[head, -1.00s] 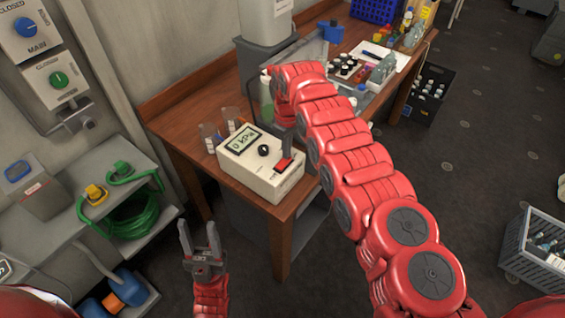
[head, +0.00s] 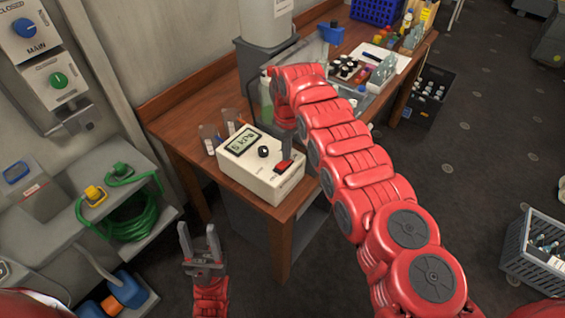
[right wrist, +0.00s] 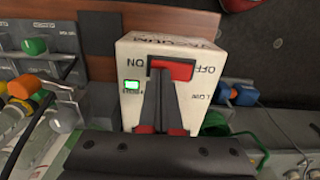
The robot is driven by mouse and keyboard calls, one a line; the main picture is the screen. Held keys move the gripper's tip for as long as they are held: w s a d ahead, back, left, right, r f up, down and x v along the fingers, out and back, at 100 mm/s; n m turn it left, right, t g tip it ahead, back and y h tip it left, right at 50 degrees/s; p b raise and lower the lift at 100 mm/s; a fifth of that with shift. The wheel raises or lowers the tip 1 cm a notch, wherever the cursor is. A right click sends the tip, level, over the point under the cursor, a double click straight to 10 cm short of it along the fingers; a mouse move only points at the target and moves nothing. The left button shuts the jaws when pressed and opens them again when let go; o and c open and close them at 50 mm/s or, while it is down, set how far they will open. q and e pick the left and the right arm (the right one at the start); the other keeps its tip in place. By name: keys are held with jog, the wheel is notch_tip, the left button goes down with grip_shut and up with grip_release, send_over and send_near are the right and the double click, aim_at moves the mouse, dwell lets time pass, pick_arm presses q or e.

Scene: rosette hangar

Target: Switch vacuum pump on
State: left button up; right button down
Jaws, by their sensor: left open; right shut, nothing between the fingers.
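The vacuum pump's control box (head: 258,178) is a white box on the near end of the wooden bench. Its display (head: 243,143) is lit, but the digits are hard to read. A black knob (head: 264,152) and a red switch (head: 284,166) sit on its top. In the right wrist view, the red switch (right wrist: 174,68) lies between the ON and OFF marks, and a green lamp (right wrist: 132,86) glows on the ON side. My right gripper (head: 286,156) is shut and empty, its tips (right wrist: 163,84) at the switch, partly hiding it. My left gripper (head: 198,230) is open and empty, low in front of the bench.
Vials (head: 348,69) and other lab items stand farther back on the bench (head: 180,125). A green hose coil (head: 135,218) lies on a grey shelf at the left. Wall switches (head: 58,80) are at upper left. A grey crate (head: 540,255) stands on the floor at right.

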jog(key=shift+r+p, duration=0.4)
jog(key=shift+r, duration=0.55)
notch_tip(320, 180, up, 2)
jog(key=shift+r, duration=0.1)
notch_tip(320, 180, up, 2)
jog(key=shift+r, duration=0.15)
